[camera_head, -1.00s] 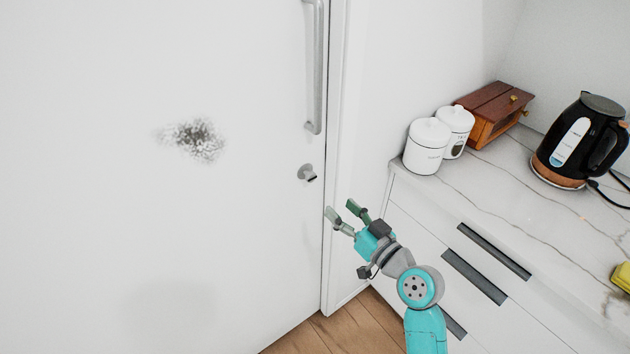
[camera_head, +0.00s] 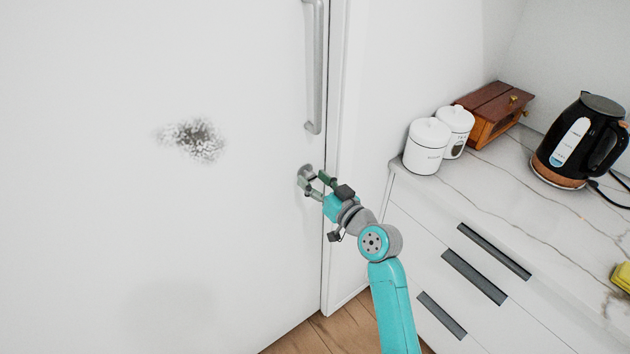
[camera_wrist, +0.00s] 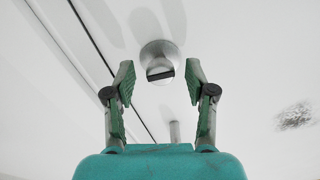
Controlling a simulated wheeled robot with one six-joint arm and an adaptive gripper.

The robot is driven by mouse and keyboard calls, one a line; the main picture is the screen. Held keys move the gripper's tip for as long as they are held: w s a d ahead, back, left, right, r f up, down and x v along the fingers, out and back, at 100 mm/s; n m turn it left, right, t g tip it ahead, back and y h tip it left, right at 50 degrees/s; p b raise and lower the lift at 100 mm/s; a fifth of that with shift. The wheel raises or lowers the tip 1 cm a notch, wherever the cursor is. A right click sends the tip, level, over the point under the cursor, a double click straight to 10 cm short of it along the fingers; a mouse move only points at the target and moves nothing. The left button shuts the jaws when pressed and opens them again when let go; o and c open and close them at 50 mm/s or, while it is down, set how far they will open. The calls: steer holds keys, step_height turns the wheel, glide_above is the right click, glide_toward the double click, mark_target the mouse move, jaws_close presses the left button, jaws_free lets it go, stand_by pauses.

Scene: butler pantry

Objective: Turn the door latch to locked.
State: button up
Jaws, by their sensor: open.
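The door latch (camera_wrist: 159,58) is a round metal knob with a dark bar across it, on the white door (camera_head: 100,250). In the head view the latch (camera_head: 307,171) sits below the long door handle and is partly hidden by my gripper (camera_head: 316,184). In the wrist view my gripper (camera_wrist: 160,82) is open, with one green finger pad on each side of the latch and nothing held. The latch lies ahead between the fingertips, with gaps visible on both sides. I cannot tell how far ahead it is. The bar looks nearly level in the wrist view.
A vertical door handle (camera_head: 314,80) is above the latch. A counter (camera_head: 500,200) with drawers stands to the right, bearing two white canisters (camera_head: 426,146), a wooden box (camera_head: 492,112) and a black kettle (camera_head: 580,140).

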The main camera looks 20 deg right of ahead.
steer(key=shift+c, duration=0.2)
jaws_close()
stand_by(0.3)
steer(key=m, duration=0.4)
steer(key=shift+m, duration=0.4)
steer(key=m, duration=0.4)
steer(key=shift+m, duration=0.3)
steer(key=m, duration=0.4)
steer(key=shift+m, duration=2.2)
